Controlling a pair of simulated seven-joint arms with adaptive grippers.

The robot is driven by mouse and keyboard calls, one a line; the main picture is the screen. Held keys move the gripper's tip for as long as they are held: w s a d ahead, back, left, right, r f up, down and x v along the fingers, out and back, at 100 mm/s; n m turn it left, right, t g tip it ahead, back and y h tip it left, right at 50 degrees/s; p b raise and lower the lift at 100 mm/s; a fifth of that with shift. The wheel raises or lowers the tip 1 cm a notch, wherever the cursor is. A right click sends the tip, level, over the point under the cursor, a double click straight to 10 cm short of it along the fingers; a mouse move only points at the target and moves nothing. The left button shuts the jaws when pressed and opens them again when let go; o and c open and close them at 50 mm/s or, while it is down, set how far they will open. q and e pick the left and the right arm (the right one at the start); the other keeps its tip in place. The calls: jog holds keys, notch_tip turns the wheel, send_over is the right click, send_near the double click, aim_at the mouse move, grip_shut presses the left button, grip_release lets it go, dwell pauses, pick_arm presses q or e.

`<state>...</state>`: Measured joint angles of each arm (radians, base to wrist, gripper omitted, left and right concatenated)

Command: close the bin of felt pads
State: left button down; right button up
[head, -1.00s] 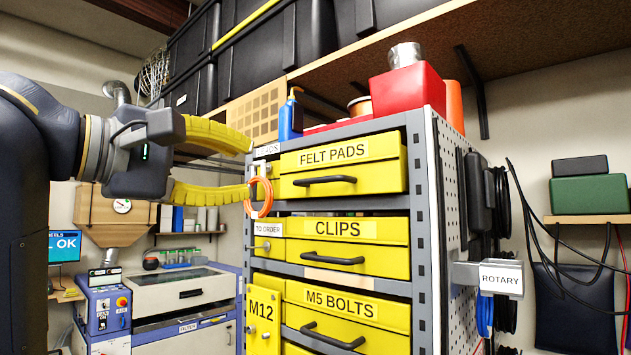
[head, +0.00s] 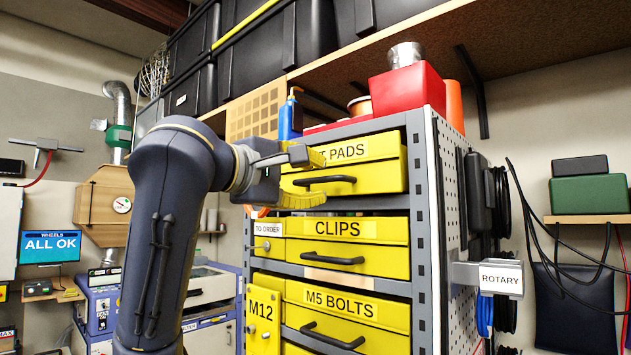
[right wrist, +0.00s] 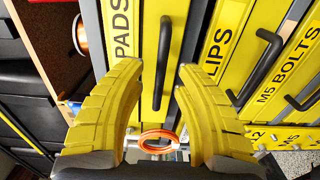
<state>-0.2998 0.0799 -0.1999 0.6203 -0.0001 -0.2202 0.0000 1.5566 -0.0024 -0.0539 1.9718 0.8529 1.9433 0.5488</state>
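The yellow bin of felt pads (head: 385,176) is at the top of the grey cabinet, with a label (head: 362,150) and a black handle (head: 345,180). How far its front stands out is hard to tell. My right gripper (head: 321,178) is in front of the bin's left part and hides part of the label. In the right wrist view my right gripper (right wrist: 158,68) is open, its yellow fingers apart. The handle (right wrist: 161,65) appears between and beyond the fingertips; contact cannot be made out. My left gripper is not in view.
The clips bin (head: 390,249) and M5 bolts bin (head: 395,313) lie below. An orange ring (right wrist: 158,138) hangs by the cabinet's left side. A red box (head: 408,88) and blue bottle (head: 287,120) stand on top. A wooden shelf (head: 530,35) overhangs the cabinet.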

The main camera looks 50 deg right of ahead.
jog(key=shift+d, duration=0.55)
jog(key=shift+c, duration=0.2)
grip_shut()
